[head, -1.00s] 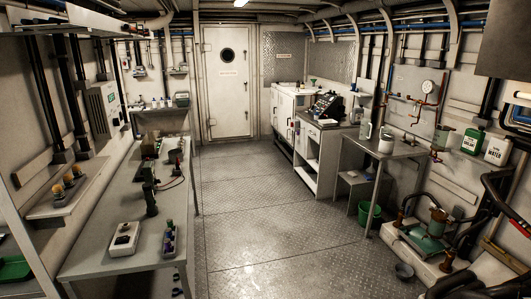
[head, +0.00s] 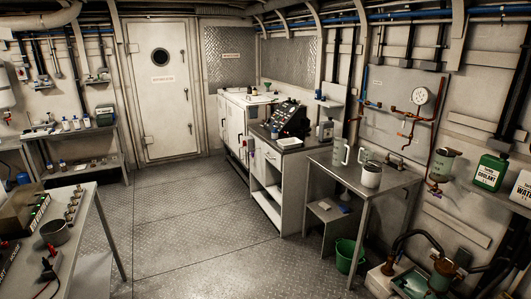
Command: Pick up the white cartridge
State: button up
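No thing in the head view can be told for certain as the white cartridge. A white cylinder (head: 371,176) with a darker top stands upright on the steel table (head: 398,186) at the right; it is too small to tell whether it is the cartridge. Two pale jug-like vessels, one of them a tall jug (head: 340,153), stand beside it. Several small white bottles (head: 76,123) stand on the shelf at the left. My gripper is not in view.
The floor (head: 215,222) is clear from the foreground to the white door (head: 162,95). A workbench (head: 80,235) stands at the lower left. A white cabinet (head: 285,195) adjoins the steel table. A green bucket (head: 349,254) and pump piping (head: 412,240) sit low at the right.

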aim_at(274, 134)
jog(key=i, duration=2.3)
jog(key=i+u, duration=0.15)
jog(key=i, duration=0.3)
jog(key=i+l+u, duration=0.15)
jog(key=i, duration=0.35)
jog(key=i+l+u, duration=0.15)
jog(key=i, duration=0.3)
jog(key=i+l+u, duration=0.15)
jog(key=i, duration=0.3)
jog(key=i+l+u, duration=0.15)
jog(key=i+l, duration=0.15)
jog(key=i, duration=0.15)
